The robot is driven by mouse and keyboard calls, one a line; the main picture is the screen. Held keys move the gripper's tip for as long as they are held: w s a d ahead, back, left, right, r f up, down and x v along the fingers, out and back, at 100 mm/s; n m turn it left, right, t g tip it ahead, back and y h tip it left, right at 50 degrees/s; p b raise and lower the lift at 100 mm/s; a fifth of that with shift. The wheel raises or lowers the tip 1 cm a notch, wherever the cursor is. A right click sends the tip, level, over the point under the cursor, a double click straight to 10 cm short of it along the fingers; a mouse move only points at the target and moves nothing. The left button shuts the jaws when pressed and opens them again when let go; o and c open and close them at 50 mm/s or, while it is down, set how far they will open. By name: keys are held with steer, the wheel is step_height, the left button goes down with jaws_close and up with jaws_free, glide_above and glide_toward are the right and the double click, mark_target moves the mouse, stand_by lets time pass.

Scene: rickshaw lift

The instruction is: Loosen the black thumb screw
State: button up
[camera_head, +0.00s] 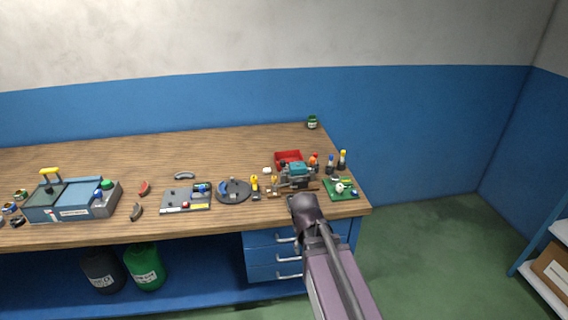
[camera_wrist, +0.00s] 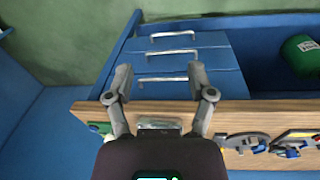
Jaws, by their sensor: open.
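I cannot make out the black thumb screw for certain in either view; the parts on the bench are too small. My gripper (camera_wrist: 160,77) is open and empty, its two grey fingers spread over the bench's front edge and drawers in the wrist view. A grey metal part (camera_wrist: 158,124) shows between the finger bases, partly hidden by the gripper body. In the head view my arm reaches up to the front edge near the teal and grey device (camera_head: 297,171); the fingertips are not clear there.
The wooden bench (camera_head: 90,155) also holds a green board (camera_head: 342,189), a red bin (camera_head: 288,157), a round dark disc (camera_head: 234,190), a grey plate with small parts (camera_head: 186,200) and a blue toolbox (camera_head: 70,201). Blue drawers (camera_head: 271,256) sit below. The bench's back is mostly clear.

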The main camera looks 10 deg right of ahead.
steer(key=w+a+r+m+t+h+b, duration=0.1)
steer(key=w+m+t+h, duration=0.1)
steer(key=w, duration=0.7)
steer(key=w+r+m+t+h, duration=0.1)
steer(key=w+m+h, duration=0.15)
steer(key=w, duration=0.55)
steer(key=m+t+h+b, duration=0.2)
steer(key=m+t+h, duration=0.2)
steer(key=t, duration=0.2)
glide_toward(282, 162)
steer(key=v, duration=0.3)
steer(key=shift+w+r+n, duration=0.1)
steer(key=shift+n, duration=0.15)
steer(key=b+x, duration=0.4)
steer(key=x, duration=0.8)
steer(key=shift+w+f, duration=0.15)
steer(key=shift+f, duration=0.1)
steer(key=shift+w+d+f+b, duration=0.2)
steer(key=shift+w+d+b, duration=0.2)
steer(key=shift+w+d, duration=0.15)
jaws_close()
